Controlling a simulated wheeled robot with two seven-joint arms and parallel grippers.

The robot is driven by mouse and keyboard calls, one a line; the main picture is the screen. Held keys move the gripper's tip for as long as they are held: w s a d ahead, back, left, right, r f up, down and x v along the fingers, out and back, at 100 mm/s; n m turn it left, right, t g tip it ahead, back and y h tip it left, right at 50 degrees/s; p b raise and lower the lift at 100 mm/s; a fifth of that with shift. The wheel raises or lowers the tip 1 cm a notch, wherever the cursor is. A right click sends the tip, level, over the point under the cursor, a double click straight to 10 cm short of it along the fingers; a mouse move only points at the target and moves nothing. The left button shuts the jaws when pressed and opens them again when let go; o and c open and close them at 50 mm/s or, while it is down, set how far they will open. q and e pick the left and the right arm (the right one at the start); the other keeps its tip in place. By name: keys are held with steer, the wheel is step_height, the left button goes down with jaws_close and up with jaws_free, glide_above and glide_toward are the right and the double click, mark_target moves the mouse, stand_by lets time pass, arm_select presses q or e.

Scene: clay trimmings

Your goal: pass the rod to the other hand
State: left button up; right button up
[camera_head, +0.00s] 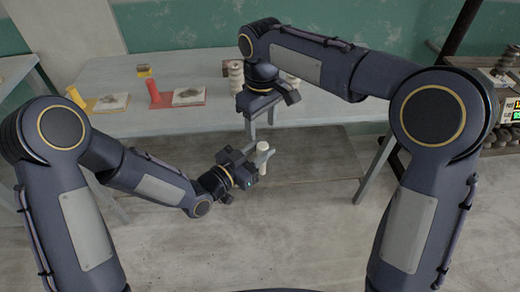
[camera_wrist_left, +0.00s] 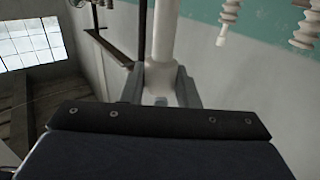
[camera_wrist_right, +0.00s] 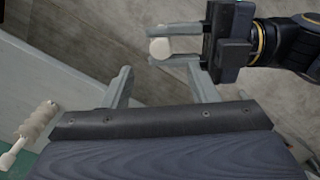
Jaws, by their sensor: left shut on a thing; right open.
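The rod is a pale cream cylinder (camera_head: 263,158). My left gripper (camera_head: 261,160) is shut on it and holds it upright in front of the table, above the floor. In the left wrist view the rod (camera_wrist_left: 163,35) rises between the two fingers (camera_wrist_left: 159,85). My right gripper (camera_head: 260,122) is open and empty, just above the rod in the head view, with its fingers pointing down. In the right wrist view the rod (camera_wrist_right: 160,48) shows end-on, in the left gripper's jaws, beyond the open right fingers (camera_wrist_right: 160,75) and apart from them.
A grey table (camera_head: 200,119) stands behind the grippers. A rack with a display box (camera_head: 515,110) stands at the right. Floor below is clear.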

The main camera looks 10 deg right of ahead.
steer(key=s+d+r+m+t+y, duration=0.25)
steer(key=s+d+m, duration=0.25)
steer(key=s+d, duration=0.85)
steer(key=s+d+f+m+t, duration=0.1)
steer(key=s+f+m, duration=0.1)
steer(key=s, duration=0.4)
steer(key=s+f+m+t+y, duration=0.1)
steer(key=s+f+m+t, duration=0.1)
steer(key=s+f, duration=0.2)
steer(key=shift+s+d+m, duration=0.35)
steer(key=shift+s+m, duration=0.05)
steer(key=shift+s, duration=0.5)
